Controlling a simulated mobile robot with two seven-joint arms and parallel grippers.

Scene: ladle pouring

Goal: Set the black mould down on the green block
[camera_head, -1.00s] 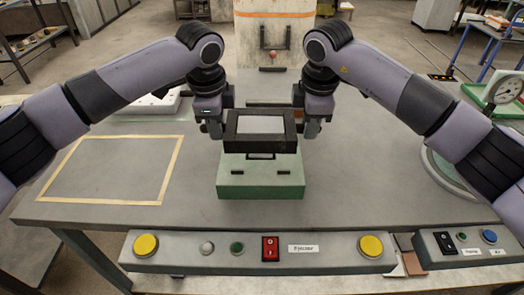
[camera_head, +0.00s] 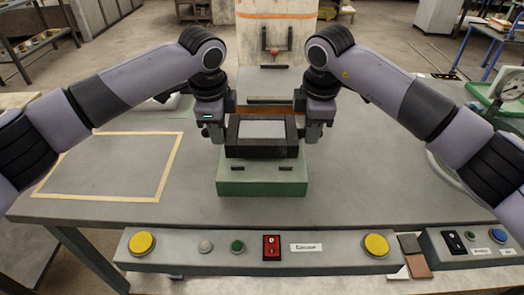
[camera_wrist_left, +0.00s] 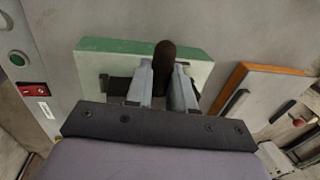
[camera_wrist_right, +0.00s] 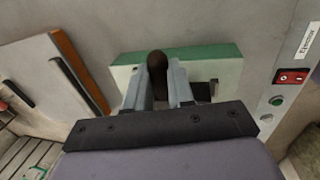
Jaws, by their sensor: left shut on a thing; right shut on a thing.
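The black mould (camera_head: 262,152), a dark rectangular frame with a pale grey inside, is held level between my two grippers in the head view. My left gripper (camera_head: 214,134) is shut on its left end and my right gripper (camera_head: 313,134) on its right end. In the wrist views the fingers close around dark brown handles, left (camera_wrist_left: 165,56) and right (camera_wrist_right: 157,66). The green block (camera_head: 262,188), with a pale top and two dark slots, is on the table below the mould. The mould covers the back of the block's top; I cannot tell whether they touch.
A control panel (camera_head: 340,248) with yellow buttons and a red switch runs along the table's front. A yellow-taped rectangle (camera_head: 172,160) marks empty table at left. A dial scale (camera_head: 508,88) stands at right. A brown-edged board (camera_wrist_left: 262,90) lies behind the block.

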